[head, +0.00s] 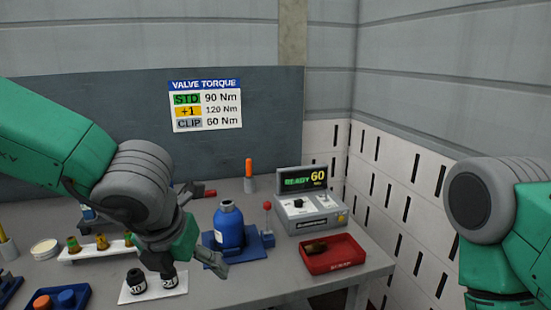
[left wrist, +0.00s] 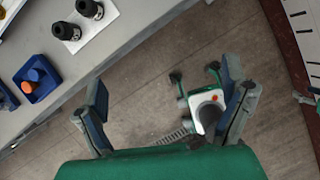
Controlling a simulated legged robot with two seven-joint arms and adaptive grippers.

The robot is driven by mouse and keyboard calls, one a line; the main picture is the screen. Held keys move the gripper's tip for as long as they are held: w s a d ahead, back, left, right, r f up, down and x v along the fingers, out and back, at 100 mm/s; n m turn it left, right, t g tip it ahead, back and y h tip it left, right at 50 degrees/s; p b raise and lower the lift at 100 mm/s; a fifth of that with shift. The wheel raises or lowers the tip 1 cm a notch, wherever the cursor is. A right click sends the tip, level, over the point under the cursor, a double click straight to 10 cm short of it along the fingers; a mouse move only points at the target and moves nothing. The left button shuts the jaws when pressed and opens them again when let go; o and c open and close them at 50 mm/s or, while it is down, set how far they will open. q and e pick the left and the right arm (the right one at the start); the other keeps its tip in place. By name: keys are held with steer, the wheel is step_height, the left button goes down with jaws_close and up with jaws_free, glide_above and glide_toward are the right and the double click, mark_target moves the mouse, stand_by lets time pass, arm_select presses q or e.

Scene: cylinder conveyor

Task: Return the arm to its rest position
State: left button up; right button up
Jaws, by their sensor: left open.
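My left arm (head: 140,185) reaches in from the left in the head view. Its gripper (head: 188,265) is low over the front part of the table, near two black numbered sockets (head: 137,281) on a white plate. In the left wrist view, the gripper (left wrist: 165,100) is open with its two fingers wide apart. The two sockets (left wrist: 67,30) show at upper left there, apart from the fingers. My right arm (head: 490,210) shows at the right edge of the head view; its gripper is out of view.
A blue bottle (head: 229,226) stands right of the left gripper. Further right are a grey display unit (head: 312,212) reading 60 and a red tray (head: 348,258) holding a dark part. A blue tray (left wrist: 45,92) with caps lies by the table edge.

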arm_select(q)
steer(key=s+a+f+m+y+b, duration=0.1)
steer(key=s+a+f+m+b, duration=0.15)
steer(key=f+m, duration=0.5)
steer(key=s+a+f+m+b, duration=0.1)
steer(key=s+a+f+m, duration=0.2)
steer(key=f, duration=0.8)
steer(key=s+a+f+m+y+b, duration=0.1)
steer(key=s+a+f+m+b, duration=0.15)
steer(key=f+m, duration=0.55)
steer(key=s+a+f+m+g+b, duration=0.1)
steer(key=s+a+f+m+g, duration=0.1)
steer(key=s+f+m, duration=0.5)
steer(key=s+a+f+m+g+h+b, duration=0.1)
steer(key=s+a+f+m+b, duration=0.1)
steer(key=s+f+m, duration=0.6)
steer(key=s+a+m, duration=0.1)
steer(key=s, duration=0.1)
steer(key=shift+s+a+m+g+h, duration=0.3)
steer(key=shift+m+g, duration=0.05)
steer(key=shift+g, duration=0.05)
arm_select(e)
step_height(320, 180, down, 10)
steer(key=shift+s+r, duration=0.15)
steer(key=shift+r, duration=0.1)
arm_select(q)
steer(key=shift+w, duration=0.15)
